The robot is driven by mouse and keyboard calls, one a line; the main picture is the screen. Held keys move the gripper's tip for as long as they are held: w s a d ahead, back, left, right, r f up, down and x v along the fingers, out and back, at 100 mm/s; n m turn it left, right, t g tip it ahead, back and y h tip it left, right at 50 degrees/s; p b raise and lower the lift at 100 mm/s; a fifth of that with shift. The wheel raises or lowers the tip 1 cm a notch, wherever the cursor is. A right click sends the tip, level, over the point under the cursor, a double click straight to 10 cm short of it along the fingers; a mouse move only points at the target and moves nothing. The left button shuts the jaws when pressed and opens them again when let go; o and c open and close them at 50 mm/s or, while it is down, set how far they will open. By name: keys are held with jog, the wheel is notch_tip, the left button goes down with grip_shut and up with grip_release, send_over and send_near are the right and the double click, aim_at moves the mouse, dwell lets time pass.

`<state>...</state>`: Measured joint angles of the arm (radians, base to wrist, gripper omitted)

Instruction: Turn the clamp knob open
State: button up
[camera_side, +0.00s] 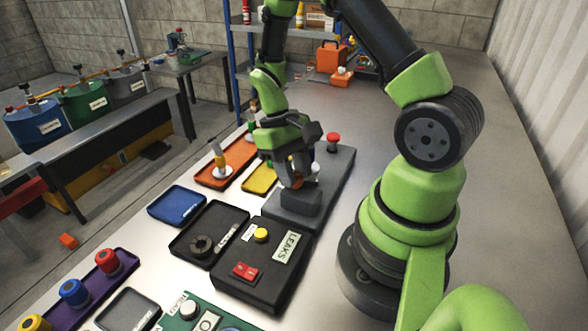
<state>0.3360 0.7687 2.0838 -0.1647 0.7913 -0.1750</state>
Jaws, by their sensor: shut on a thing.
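A dark grey fixture (345,168) stands on the bench in the middle, with a raised block (293,203) at its near end. My gripper (297,176) points down over this block, with its fingers shut on the clamp knob. Only a small orange patch of the knob (298,184) shows between the fingers; the rest is hidden, so I cannot tell how far it is turned. A red mushroom-shaped knob (334,138) stands at the fixture's far end, apart from my gripper.
A black box marked LEAKS (262,268) with a yellow button and red switch stands close in front of the fixture. Black (183,243), blue (177,204), yellow (259,178) and orange (237,153) trays lie to the left. The bench right of the fixture is clear up to my arm.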

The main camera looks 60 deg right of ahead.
jog(key=o, duration=0.9)
jog(key=v, duration=1)
